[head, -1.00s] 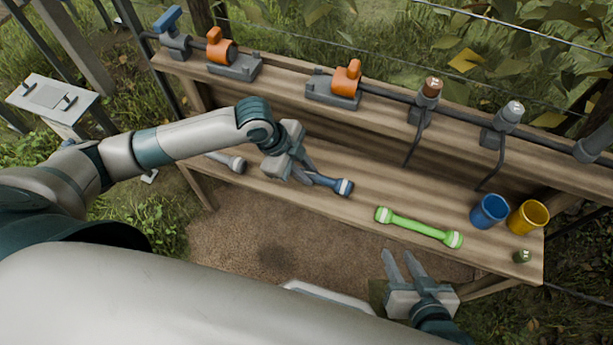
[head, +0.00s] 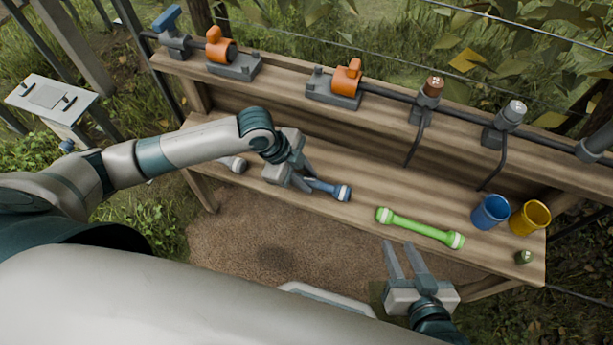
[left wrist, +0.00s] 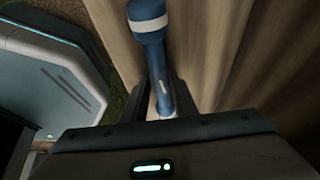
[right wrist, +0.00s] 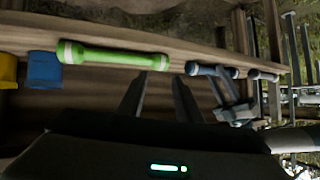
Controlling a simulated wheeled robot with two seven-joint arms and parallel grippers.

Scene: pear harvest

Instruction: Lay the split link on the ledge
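A blue link (head: 338,191) with pale bands lies along the front of the wooden ledge (head: 380,187). It also shows in the left wrist view (left wrist: 152,40). I cannot make out a split in it. My left gripper (head: 312,179) is at the blue link's left end, its fingers apart on either side of the handle. Whether they touch it is not clear. The gripper hides the link's other end in the head view. A green link (head: 420,228) and a grey link (head: 235,163) also lie on the ledge. My right gripper (head: 398,246) is open and empty in front of the ledge.
A blue cup (head: 490,212), a yellow cup (head: 529,217) and a small green item (head: 522,257) stand at the ledge's right end. Orange clamps (head: 347,77) and a dark pipe line the upper shelf. The ledge between the blue and green links is clear.

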